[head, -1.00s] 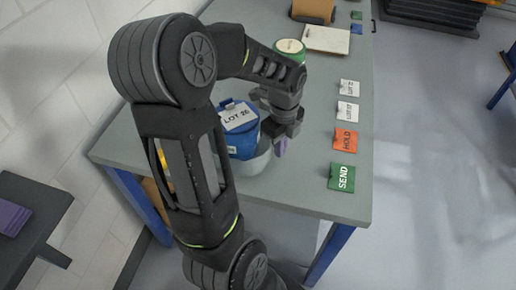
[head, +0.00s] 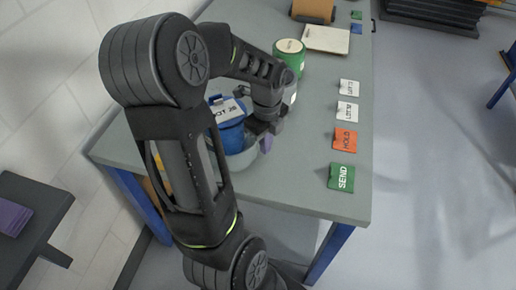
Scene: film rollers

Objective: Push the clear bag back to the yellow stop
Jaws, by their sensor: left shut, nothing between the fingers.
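A blue roll (head: 229,137) with a white LOT 26 label stands on the grey table's near end. A pale, see-through wrap (head: 245,159), which looks like the clear bag, shows around its lower part. My left gripper (head: 265,141) is shut and empty, with purple at its tips, at the right side of the blue roll and bag. I cannot tell whether it touches. A small yellow piece (head: 159,161), perhaps the yellow stop, shows at the left, mostly hidden by my left arm. My right gripper is not in view.
A white pad (head: 327,39) and an orange-brown roll (head: 312,10) lie farther back. SEND (head: 342,177), HOLD (head: 346,139) and LOT cards line the table's right edge.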

